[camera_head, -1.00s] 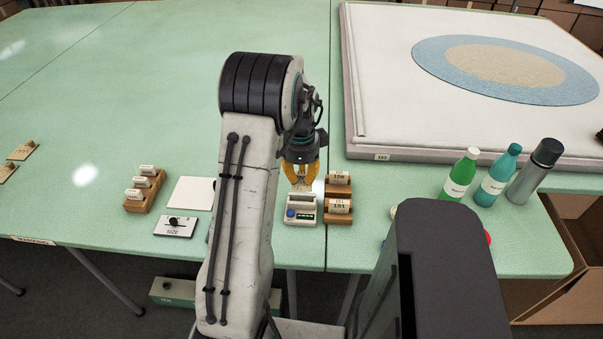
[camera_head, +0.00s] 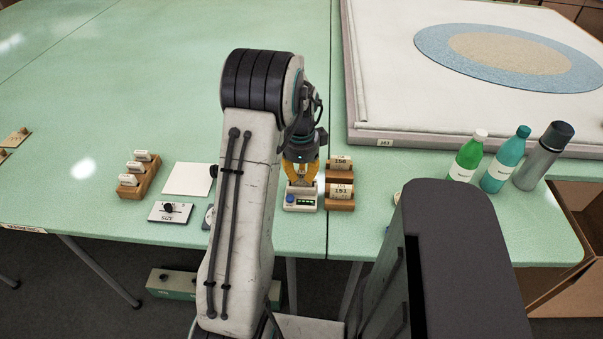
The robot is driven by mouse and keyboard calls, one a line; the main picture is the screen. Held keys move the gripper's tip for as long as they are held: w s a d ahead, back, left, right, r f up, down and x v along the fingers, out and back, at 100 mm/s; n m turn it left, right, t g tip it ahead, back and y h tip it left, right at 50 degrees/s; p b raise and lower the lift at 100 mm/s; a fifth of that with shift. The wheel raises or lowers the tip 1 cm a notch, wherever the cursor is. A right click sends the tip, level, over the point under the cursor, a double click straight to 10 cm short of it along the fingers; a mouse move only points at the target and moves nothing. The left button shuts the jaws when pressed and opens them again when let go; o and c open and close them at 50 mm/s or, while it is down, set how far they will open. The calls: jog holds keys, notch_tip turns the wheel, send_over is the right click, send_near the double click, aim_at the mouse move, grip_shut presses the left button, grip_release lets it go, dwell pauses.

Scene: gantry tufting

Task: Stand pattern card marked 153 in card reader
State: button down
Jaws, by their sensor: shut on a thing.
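The card reader (camera_head: 300,200) is a small white box with a blue button and a lit green display, near the front edge of the green table. My gripper (camera_head: 301,180) points down at the reader's upper part, its yellow fingers shut on a small pale card. The card is mostly hidden by the fingers; its number cannot be read. Its lower edge looks to be at or in the reader's top; I cannot tell how deep. Right of the reader, a wooden card holder (camera_head: 341,205) holds upright cards, with numbers too small to read surely.
At left are a wooden rack (camera_head: 138,188) of white cards, a white sheet (camera_head: 188,180) and a SIZE plate (camera_head: 170,213). Green (camera_head: 467,158), teal (camera_head: 505,162) and grey (camera_head: 543,160) bottles stand at right, before the big white frame (camera_head: 400,128).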

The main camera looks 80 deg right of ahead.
jog(key=shift+f, duration=0.15)
jog(key=c, duration=1.1)
grip_release()
jog(key=shift+c, duration=0.2)
notch_tip(320, 180, up, 12)
jog(key=shift+a, duration=0.35)
